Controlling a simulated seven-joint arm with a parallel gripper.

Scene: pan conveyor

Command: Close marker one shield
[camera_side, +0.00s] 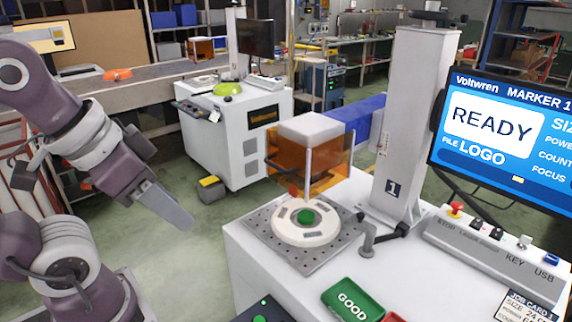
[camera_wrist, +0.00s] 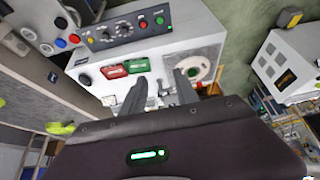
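The marker one shield (camera_side: 330,170) is a see-through orange cover under the white marking head (camera_side: 312,128), beside the white column labelled 1 (camera_side: 408,110). It sits above and behind the perforated plate (camera_side: 268,250), where a round pale fixture (camera_side: 285,232) with a green disc (camera_side: 306,217) is uncovered at the front. My gripper (camera_side: 187,220) is left of the marker bench, well apart from the shield. In the wrist view my gripper (camera_wrist: 160,75) has its two fingers apart with nothing between them.
The marker one screen (camera_side: 495,130) reads READY. A button panel (camera_side: 490,255), a green GOOD tray (camera_side: 352,300) and a red tray beside it are on the bench. A second machine (camera_side: 240,135) stands behind. Open floor lies between my arm and the bench.

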